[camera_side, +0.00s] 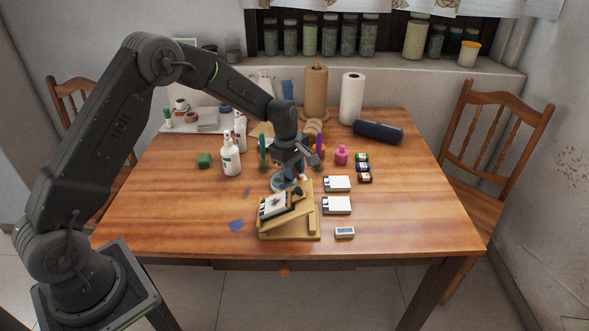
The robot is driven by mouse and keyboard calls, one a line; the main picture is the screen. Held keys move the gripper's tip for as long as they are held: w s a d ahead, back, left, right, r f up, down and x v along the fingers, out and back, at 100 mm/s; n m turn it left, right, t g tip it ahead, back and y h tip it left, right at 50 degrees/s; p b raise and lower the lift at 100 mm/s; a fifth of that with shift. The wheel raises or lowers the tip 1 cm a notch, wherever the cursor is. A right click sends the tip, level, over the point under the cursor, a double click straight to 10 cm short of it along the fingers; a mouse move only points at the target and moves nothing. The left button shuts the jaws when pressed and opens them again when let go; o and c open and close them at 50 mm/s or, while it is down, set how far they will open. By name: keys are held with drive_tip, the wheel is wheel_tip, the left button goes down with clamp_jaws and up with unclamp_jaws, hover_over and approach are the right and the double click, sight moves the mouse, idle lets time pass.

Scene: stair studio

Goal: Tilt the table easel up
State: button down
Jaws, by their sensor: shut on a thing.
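The table easel (309,221) is a small light-wood stand near the front middle of the table. Its board is tilted up at an angle from the base and carries a white card with a dark picture (273,206). My gripper (300,176) reaches down from behind and above and is shut on the easel's upper end. The fingertips are small and partly hidden by the wrist, so the exact grip spot is hard to see.
The table's left front is mostly clear.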

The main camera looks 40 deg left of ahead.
drive_tip(key=shift+s+a+f, duration=0.25)
drive_tip(key=shift+s+a, duration=0.05)
drive_tip(key=shift+s, duration=0.1)
drive_tip(key=c, duration=1.2)
unclamp_jaws()
drive_tip(key=shift+o, duration=0.9)
drive_tip(key=shift+w+d+r, duration=0.1)
drive_tip(key=shift+r, duration=0.1)
wheel_tip(320, 180, up, 14)
drive_tip(key=s+a, duration=0.1)
drive_tip(key=shift+s+a+f, duration=0.15)
drive_tip(key=shift+a+f, duration=0.05)
drive_tip(key=shift+f, duration=0.05)
drive_tip(key=s+d+r+m+t, duration=0.1)
drive_tip(key=s+d+r+m, duration=0.25)
drive_tip(key=s+r, duration=0.35)
drive_tip(key=s+d+r+m+t, duration=0.1)
drive_tip(key=s+d+m, duration=0.1)
drive_tip(key=s+m, duration=0.5)
drive_tip(key=s+d+r+m+t+y, duration=0.1)
drive_tip(key=s+m, duration=0.6)
drive_tip(key=s, duration=0.9)
drive_tip(key=shift+s+d+r+t, duration=0.25)
drive_tip(key=shift+d+t, duration=0.3)
drive_tip(key=shift+t, duration=0.15)
